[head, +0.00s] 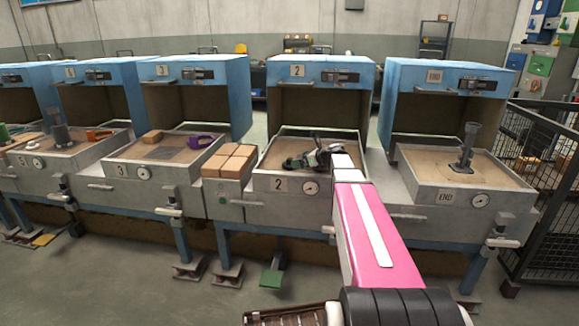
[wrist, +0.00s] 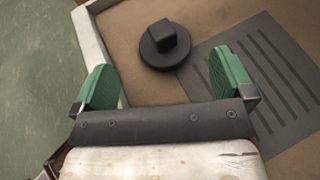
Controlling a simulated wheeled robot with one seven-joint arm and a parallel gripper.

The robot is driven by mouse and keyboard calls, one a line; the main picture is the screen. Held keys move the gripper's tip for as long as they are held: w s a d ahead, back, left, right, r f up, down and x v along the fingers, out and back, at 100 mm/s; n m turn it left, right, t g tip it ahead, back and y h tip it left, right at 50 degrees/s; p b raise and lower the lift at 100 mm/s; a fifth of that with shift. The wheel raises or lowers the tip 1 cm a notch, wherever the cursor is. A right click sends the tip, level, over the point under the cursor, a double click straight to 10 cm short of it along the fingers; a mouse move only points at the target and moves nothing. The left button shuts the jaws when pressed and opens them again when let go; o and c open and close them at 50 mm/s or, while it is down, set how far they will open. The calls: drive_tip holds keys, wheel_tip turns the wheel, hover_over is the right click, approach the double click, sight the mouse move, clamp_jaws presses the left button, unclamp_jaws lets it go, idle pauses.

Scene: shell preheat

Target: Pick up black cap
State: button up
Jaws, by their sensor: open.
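The black cap (wrist: 163,47), a dark round disc with a blocky knob on top, lies on the tan bed of a tray (wrist: 108,50) in the wrist view. My gripper (wrist: 165,82) has two green-padded fingers spread wide, with nothing between them. The cap shows just beyond the fingertips, between their lines and apart from both. In the head view my gripper (head: 316,157) hangs over the tray of station 2 (head: 262,183). There, dark shapes beside the gripper blend together, so I cannot tell the cap apart from it.
A grey slotted plate (wrist: 268,72) lies right of the cap in the tray. Tan blocks (head: 229,161) stand left of station 2. A blue-topped hood (head: 318,72) stands over the tray's back. The tray's rim borders the bed on the left in the wrist view.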

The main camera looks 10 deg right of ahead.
drive_tip(key=shift+x, duration=3.5)
drive_tip(key=shift+w+d+r, duration=0.1)
drive_tip(key=c, duration=0.9)
